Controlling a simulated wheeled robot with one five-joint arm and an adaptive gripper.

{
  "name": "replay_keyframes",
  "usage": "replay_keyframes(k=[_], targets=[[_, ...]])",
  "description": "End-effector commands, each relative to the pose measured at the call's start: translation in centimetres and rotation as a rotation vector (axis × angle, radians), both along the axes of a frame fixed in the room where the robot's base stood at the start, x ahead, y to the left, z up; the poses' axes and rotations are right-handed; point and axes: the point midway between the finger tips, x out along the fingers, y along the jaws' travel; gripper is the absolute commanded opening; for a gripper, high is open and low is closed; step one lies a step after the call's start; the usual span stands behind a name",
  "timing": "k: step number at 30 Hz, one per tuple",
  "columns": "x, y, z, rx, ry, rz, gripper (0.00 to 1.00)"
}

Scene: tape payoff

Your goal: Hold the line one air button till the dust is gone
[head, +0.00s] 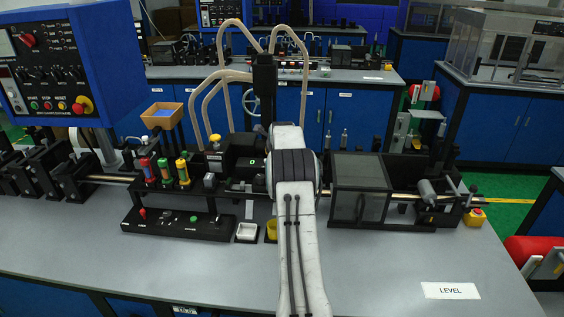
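A low black control strip (178,223) lies on the front of the grey bench, left of my arm. It carries a red knob or lever (143,213) and a green button (193,219); its labels are too small to read, so I cannot tell which control is the line one air button. My white arm rises from the bottom middle over the bench and covers part of the machine. My gripper does not show; it is hidden beyond the arm's end. No dust can be made out.
A blue panel (75,60) with knobs stands at upper left. Red, green and yellow cylinders (165,170) stand behind the strip. A small white tray (247,232) sits beside my arm. A clear-sided box (357,190) is at right. The bench front is mostly clear, with a LEVEL card (450,290).

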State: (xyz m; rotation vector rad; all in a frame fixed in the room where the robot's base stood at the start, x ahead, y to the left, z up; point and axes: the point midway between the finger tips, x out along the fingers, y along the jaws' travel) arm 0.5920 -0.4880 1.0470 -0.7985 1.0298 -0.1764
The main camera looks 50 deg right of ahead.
Motion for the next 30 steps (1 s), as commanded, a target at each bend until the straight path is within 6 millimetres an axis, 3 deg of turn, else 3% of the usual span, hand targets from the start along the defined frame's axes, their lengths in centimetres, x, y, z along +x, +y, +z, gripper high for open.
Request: replay_keyframes(k=[30], targets=[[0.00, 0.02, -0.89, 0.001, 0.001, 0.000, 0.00]])
